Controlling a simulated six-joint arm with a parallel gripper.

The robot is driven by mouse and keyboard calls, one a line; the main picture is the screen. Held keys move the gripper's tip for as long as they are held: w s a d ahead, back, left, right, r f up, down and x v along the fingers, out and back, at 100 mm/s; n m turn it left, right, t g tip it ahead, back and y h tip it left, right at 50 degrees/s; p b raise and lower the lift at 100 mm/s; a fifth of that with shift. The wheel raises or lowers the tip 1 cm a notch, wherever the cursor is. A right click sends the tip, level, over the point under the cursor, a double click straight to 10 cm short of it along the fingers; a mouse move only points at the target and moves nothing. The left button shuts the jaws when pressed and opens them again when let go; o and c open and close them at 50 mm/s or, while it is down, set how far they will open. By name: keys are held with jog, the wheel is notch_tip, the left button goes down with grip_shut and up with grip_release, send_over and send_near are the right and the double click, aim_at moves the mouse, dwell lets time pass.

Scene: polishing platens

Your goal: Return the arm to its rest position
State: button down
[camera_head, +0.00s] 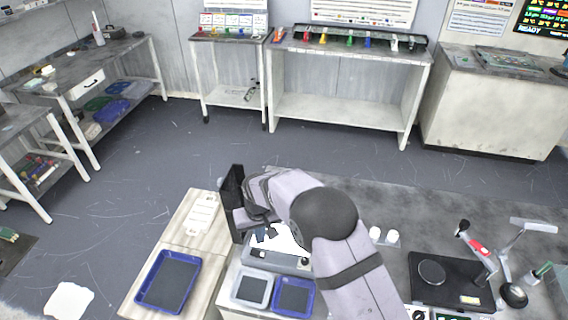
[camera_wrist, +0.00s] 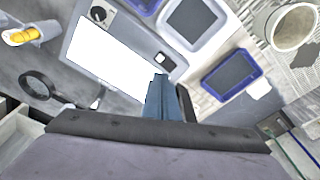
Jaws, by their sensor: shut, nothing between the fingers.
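My arm reaches up from the lower edge of the head view and bends left over the workbench, its wrist end (camera_head: 236,200) raised above the bench's left part.
A white tray (camera_head: 252,305) and a blue tray (camera_head: 293,312) stand near the device. Another blue tray (camera_head: 140,300) lies on the wooden board at left. Two white cups (camera_head: 375,233) and a black balance-like unit (camera_head: 450,260) stand right of my arm.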

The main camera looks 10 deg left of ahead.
jog(key=s+d+f+n+g+h, duration=0.1)
jog(key=s+d+f+g+h, duration=0.25)
jog(key=s+d, duration=1.2)
jog(key=s+d+r+m+g+y, duration=0.1)
jog(key=s+d+r+m+y, duration=0.15)
jog(key=s+d+r, duration=0.8)
jog(key=w+d+r+m+t, duration=0.3)
jog(key=w+d+r+m, duration=0.1)
jog(key=d, duration=0.4)
jog(key=shift+w+r, duration=0.3)
jog(key=shift+w, duration=0.25)
